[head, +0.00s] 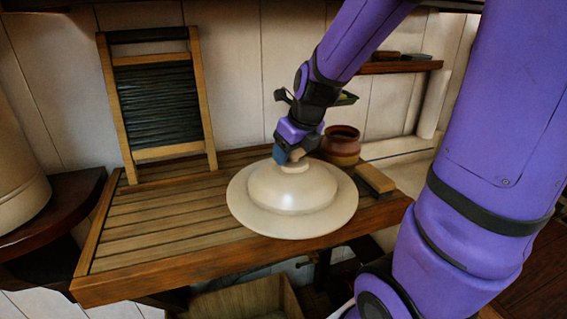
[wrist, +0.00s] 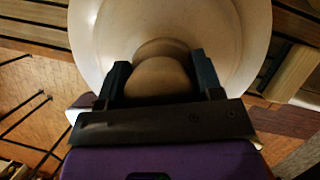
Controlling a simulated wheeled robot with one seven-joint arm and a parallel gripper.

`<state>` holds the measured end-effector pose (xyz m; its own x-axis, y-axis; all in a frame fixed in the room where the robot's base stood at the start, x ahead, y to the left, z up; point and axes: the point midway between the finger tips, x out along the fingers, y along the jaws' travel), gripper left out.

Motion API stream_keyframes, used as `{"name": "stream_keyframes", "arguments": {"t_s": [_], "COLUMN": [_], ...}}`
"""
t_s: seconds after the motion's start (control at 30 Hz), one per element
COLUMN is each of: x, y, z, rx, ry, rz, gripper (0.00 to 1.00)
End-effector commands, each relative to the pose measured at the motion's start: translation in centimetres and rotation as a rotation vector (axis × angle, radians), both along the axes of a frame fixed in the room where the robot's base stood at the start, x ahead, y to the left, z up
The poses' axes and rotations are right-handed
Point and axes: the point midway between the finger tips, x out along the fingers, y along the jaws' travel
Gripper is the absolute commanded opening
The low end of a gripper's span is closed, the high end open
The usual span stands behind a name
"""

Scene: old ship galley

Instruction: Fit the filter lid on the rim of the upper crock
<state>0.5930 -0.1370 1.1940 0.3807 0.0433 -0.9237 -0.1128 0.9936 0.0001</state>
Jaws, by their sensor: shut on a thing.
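The filter lid (head: 291,205) is a cream disc with a raised dome, a wide flat brim and a round knob on top. My gripper (head: 291,157) comes down from above and is shut on the knob. In the wrist view my gripper (wrist: 161,76) has one dark finger on each side of the knob, with the lid (wrist: 100,35) spreading out beyond. The lid is about level, over the front right of the slatted bench; I cannot tell whether it touches the slats. A large cream crock (head: 15,165) stands at the far left, its top out of view.
The slatted wooden bench (head: 150,232) is clear on its left side. A washboard (head: 158,105) leans on the wall behind. A brown pot (head: 341,144) and a wood-backed block (head: 374,180) sit close by the lid. The crock stands on a dark wooden shelf (head: 62,215).

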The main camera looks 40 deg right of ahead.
Motion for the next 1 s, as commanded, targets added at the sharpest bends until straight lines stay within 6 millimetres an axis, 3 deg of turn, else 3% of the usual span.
{"name": "stream_keyframes", "arguments": {"t_s": [0.6,1.0], "x": [9.1,11.1], "y": [-6.4,-7.8], "z": [-1.0,-1.2], "rx": [-0.001,-0.001], "ry": [-0.001,-0.002], "rz": [-0.003,-0.002], "gripper": [0.00,0.00]}}
